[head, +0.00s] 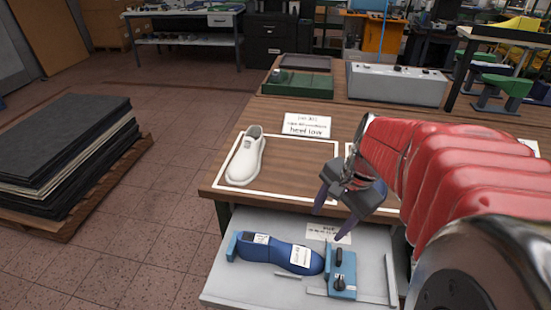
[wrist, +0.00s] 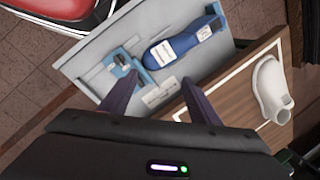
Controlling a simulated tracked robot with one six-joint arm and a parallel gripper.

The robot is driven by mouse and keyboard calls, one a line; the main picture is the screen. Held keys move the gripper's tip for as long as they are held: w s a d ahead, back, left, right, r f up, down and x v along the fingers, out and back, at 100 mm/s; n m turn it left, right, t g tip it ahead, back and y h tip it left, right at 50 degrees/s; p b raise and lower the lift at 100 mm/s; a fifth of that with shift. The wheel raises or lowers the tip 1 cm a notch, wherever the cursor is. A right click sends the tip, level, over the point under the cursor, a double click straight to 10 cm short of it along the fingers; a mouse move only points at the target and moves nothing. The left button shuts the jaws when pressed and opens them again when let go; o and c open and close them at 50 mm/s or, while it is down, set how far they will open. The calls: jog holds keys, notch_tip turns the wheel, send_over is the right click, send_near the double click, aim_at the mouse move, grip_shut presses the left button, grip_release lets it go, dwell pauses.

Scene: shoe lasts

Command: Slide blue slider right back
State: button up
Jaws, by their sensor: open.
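The blue slider (head: 341,272), a light-blue block with a dark knob, sits on the grey drawer (head: 215,287) at the toe end of a dark-blue shoe last (head: 272,252). It also shows in the wrist view (wrist: 124,68), left of the last (wrist: 183,42). The slider looks close to or touching the last; I cannot tell which. A light-blue end stop (head: 232,246) stands at the last's other end. My gripper (head: 330,222) is open and empty, above the drawer's back edge near the slider. Its two fingers point down toward the drawer in the wrist view (wrist: 157,92).
A white shoe (head: 246,156) stands in a white-outlined area on the wooden table, beside a label card (head: 306,125). A small card (head: 328,232) lies in the drawer. A grey box (head: 397,84) and green tray (head: 297,84) stand farther back. Stacked dark sheets (head: 65,145) lie left.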

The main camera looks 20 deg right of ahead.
aim_at(341, 254)
jog(key=s+d+f+m+y, duration=0.2)
jog(key=d+f+m, duration=0.4)
jog(key=d+m, duration=0.3)
jog(key=s+d, duration=0.1)
jog(key=d, duration=0.2)
jog(key=shift+f+m, duration=0.25)
jog(key=shift+m, duration=0.05)
jog(key=shift+a, duration=0.1)
jog(key=x, duration=1.3)
jog(key=shift+w+a+f, duration=0.25)
jog(key=shift+a, duration=0.05)
jog(key=shift+c, duration=0.4)
grip_shut()
